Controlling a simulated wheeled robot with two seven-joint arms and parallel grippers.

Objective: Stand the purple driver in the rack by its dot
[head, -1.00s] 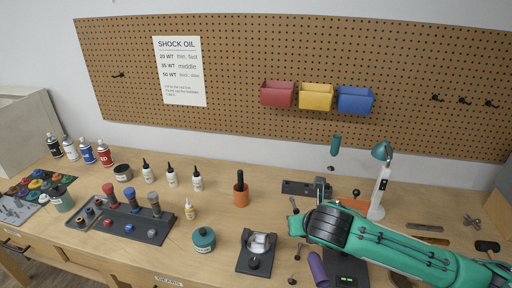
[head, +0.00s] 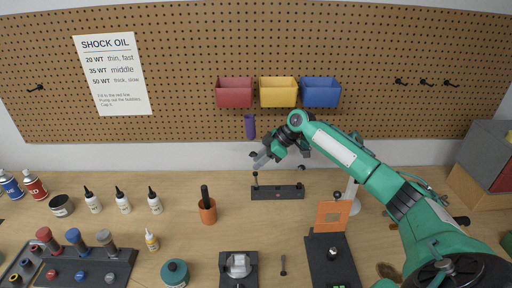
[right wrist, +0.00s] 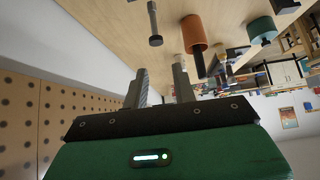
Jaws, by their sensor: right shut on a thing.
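The purple driver (head: 250,126) is in the head view, its handle upright against the pegboard, above the left end of the rack. My right gripper (head: 259,159) is just below this handle and shut on the driver; its shaft is hard to make out. The rack (head: 278,192) is a dark bar on the bench towards the wall. Thin knobbed parts show above its two ends. I cannot make out any coloured dot. In the right wrist view my fingers (right wrist: 161,84) point at the bench, but the purple handle does not show. My left gripper is out of view.
An orange cup (head: 207,211) with a dark handle in it stands left of the rack. A teal jar (head: 175,273) and a black stand (head: 238,267) are nearer. An orange frame (head: 333,215) is to the right. Bare bench lies in front of the rack.

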